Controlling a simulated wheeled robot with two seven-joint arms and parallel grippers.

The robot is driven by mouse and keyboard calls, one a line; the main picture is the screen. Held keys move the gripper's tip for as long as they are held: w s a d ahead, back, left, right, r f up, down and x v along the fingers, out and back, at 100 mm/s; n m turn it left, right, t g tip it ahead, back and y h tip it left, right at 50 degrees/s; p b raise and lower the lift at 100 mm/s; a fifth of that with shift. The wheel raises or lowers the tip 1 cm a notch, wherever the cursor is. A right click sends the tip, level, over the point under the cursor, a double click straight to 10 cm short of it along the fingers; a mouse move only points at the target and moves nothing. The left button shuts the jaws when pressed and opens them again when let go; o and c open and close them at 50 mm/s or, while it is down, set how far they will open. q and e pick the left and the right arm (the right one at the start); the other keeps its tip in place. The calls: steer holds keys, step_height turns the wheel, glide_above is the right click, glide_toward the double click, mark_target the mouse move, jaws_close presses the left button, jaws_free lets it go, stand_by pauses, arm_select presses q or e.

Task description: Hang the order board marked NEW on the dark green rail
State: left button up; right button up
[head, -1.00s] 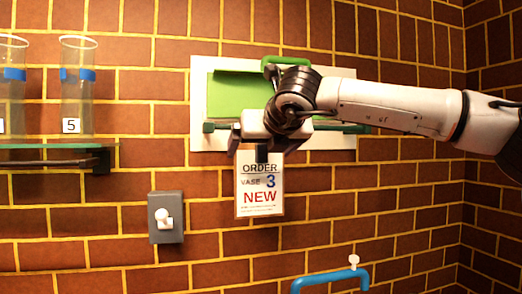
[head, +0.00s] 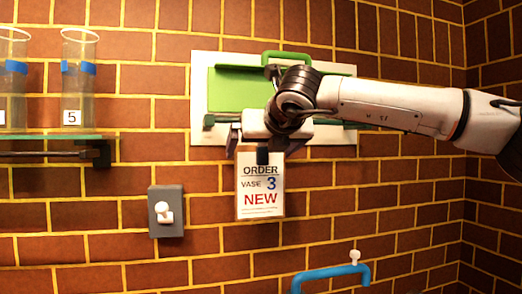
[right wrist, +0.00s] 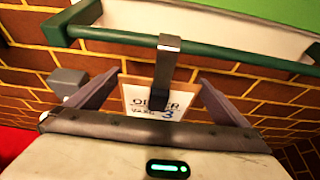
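The order board (head: 260,203), a white card reading ORDER, VASE 3, NEW, hangs upright below the dark green rail (head: 336,124) in the head view. In the right wrist view, its dark metal hook (right wrist: 167,62) is over the rail (right wrist: 230,53), and the card (right wrist: 137,99) shows below. My right gripper (head: 264,149) is just in front of the rail. Its fingers (right wrist: 160,80) are spread on either side of the hook, with gaps visible, so it is open. My left gripper is not in view.
A white panel (head: 199,82) with a bright green board (head: 235,90) is behind the gripper. A glass shelf (head: 60,137) with glass vases (head: 78,95) is at left. A grey plate with a white knob (head: 167,229) and a blue rail (head: 330,273) lie lower.

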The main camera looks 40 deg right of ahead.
steer(key=b+v, duration=0.2)
steer(key=v, duration=0.8)
steer(key=shift+s+a, duration=0.1)
